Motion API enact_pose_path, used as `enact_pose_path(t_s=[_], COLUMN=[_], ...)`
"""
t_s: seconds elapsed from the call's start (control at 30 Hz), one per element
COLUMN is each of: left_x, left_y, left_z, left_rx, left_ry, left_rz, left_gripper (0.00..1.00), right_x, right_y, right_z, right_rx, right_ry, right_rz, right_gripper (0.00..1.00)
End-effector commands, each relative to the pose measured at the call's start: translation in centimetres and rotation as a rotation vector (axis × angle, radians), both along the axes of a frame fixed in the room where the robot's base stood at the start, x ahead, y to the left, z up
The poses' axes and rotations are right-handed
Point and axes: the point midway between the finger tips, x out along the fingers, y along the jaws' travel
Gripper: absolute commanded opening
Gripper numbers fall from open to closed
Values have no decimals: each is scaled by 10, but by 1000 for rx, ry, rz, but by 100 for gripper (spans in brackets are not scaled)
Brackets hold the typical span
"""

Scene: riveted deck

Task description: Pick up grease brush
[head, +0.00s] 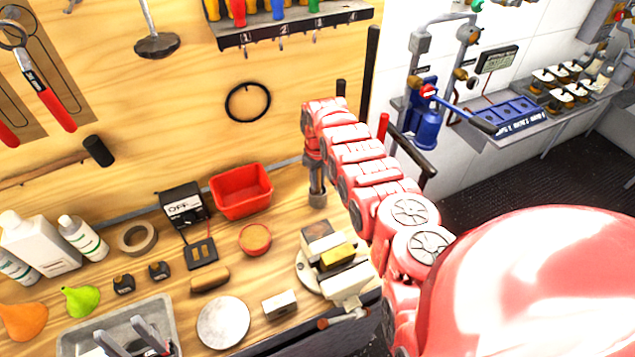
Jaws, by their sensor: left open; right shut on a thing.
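My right arm reaches in from the right, and its gripper (317,186) points down over the bench behind the vise. It is shut on a small grey-ended thing, too small and covered to identify for sure. My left gripper (134,338) is at the bottom left, over the grey tray (72,342), with its two dark fingers apart. I cannot pick out the grease brush with certainty. A brown rounded block (210,278) lies on the bench right of the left gripper, but I cannot tell what it is.
A vise (345,284) stands at the bench's right edge. A round pale disc (223,322) lies in front.

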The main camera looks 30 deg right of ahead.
Motion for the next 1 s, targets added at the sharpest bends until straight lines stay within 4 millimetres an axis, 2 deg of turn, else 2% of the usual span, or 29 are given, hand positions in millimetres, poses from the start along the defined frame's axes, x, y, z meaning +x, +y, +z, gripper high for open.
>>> enact_pose_path(t_s=[0.23,0.7,0.83,1.0], left_x=[0,0,0,0], left_y=[0,0,0,0], left_z=[11,-12,-14,-13], left_rx=[0,0,0,0], left_ry=[0,0,0,0], left_rz=[0,0,0,0], left_gripper=[50,50,50,50], right_x=[0,1,1,0], right_y=[-2,-1,-2,-1], right_z=[26,87,96,98], right_rx=[-1,-2,-3,-2], right_ry=[-1,-3,-3,-1], right_rz=[-2,0,-1,0], right_gripper=[0,0,0,0])
